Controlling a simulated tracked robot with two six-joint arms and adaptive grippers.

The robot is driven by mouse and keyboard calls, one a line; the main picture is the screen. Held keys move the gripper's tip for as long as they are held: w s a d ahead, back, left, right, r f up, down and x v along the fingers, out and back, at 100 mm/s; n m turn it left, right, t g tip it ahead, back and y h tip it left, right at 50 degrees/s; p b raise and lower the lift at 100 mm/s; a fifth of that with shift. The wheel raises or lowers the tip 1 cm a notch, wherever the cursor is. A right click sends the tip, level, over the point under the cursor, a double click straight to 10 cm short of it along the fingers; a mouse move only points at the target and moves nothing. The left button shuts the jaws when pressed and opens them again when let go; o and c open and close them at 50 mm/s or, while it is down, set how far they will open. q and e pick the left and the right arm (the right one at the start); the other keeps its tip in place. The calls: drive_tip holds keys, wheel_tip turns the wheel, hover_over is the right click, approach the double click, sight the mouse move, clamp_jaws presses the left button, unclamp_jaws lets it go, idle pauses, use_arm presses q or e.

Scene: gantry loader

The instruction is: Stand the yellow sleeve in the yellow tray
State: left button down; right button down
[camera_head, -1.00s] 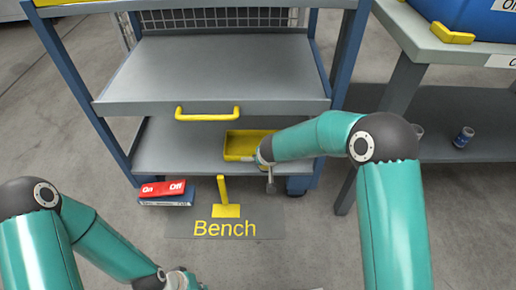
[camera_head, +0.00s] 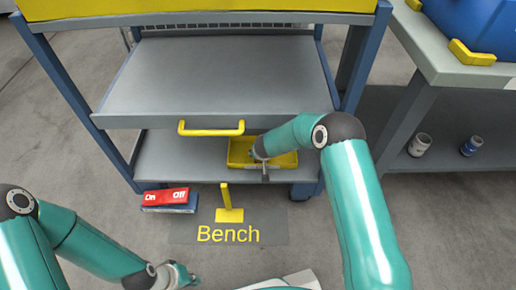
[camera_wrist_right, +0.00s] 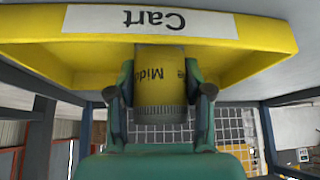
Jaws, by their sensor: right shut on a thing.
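The yellow tray (camera_head: 286,160) is on the lower shelf of the cart, towards its right side. In the right wrist view the tray (camera_wrist_right: 50,45) fills the top, with an upside-down "Cart" label. My right gripper (camera_head: 261,160) is at the tray, covering part of it. In the wrist view my right gripper (camera_wrist_right: 160,92) is shut on the yellow sleeve (camera_wrist_right: 160,78), which bears partly hidden lettering. I cannot tell whether the sleeve touches the tray. The sleeve is not clear in the head view. My left gripper (camera_head: 184,275) is low near the bottom edge, its jaws unclear.
The cart's upper shelf (camera_head: 225,75) is bare, with a yellow handle (camera_head: 211,129) at its front. A red On/Off box (camera_head: 168,199) and a yellow post (camera_head: 226,200) stand in front. Two small cans (camera_head: 420,144) are on the right-hand bench's lower shelf.

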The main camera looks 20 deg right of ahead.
drive_tip(key=shift+s+d, duration=0.1)
drive_tip(key=shift+d, duration=0.2)
drive_tip(key=shift+c, duration=2.4)
unclamp_jaws()
